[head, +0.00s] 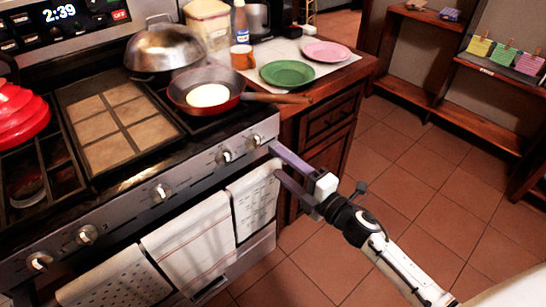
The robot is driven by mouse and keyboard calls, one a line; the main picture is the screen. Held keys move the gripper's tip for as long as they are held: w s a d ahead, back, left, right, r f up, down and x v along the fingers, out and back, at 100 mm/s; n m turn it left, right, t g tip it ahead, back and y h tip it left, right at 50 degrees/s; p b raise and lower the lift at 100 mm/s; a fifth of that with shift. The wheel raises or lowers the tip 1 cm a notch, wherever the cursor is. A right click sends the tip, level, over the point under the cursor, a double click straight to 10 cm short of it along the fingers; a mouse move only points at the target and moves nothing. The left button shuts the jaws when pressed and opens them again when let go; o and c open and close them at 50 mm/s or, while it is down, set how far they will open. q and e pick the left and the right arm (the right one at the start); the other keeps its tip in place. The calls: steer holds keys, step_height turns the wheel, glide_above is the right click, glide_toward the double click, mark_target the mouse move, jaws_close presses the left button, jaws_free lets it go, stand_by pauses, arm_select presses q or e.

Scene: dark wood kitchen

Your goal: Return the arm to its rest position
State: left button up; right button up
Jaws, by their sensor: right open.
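My right gripper (277,162) is open and reaches up from the lower right. Its fingers are at the front right corner of the stove (120,205), by the end of the knob panel and the towel bar. No object shows between the fingers, though a towel (253,200) hangs close to the lower finger. My right arm (385,255) runs down toward the bottom right of the head view. My left gripper is not in view.
A red pan (178,92) holding a round pale item sits on the stove, its wooden handle pointing right. A green plate (287,74) and a pink plate (326,52) lie on the counter. Wooden shelves (478,115) stand at right. Tiled floor (400,165) lies open between.

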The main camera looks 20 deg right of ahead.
steer(key=shift+s+d, duration=0.15)
steer(key=shift+s, duration=0.3)
steer(key=s+a+f+m+g+h, duration=0.1)
steer(key=s+f+m+g+h, duration=0.3)
steer(key=s+f+m, duration=0.9)
steer(key=shift+s, duration=0.25)
steer(key=s+a+f+m+g, duration=0.1)
steer(key=s+f+m, duration=0.1)
steer(key=s, duration=0.2)
steer(key=s+a+f+m+g, duration=0.2)
steer(key=s, duration=0.2)
steer(key=s+a+f+m+g, duration=0.1)
steer(key=s+f+m, duration=0.1)
steer(key=s, duration=0.2)
steer(key=shift+s+a+f+m+g, duration=0.25)
steer(key=shift+s+m+g, duration=0.05)
steer(key=shift+m, duration=0.1)
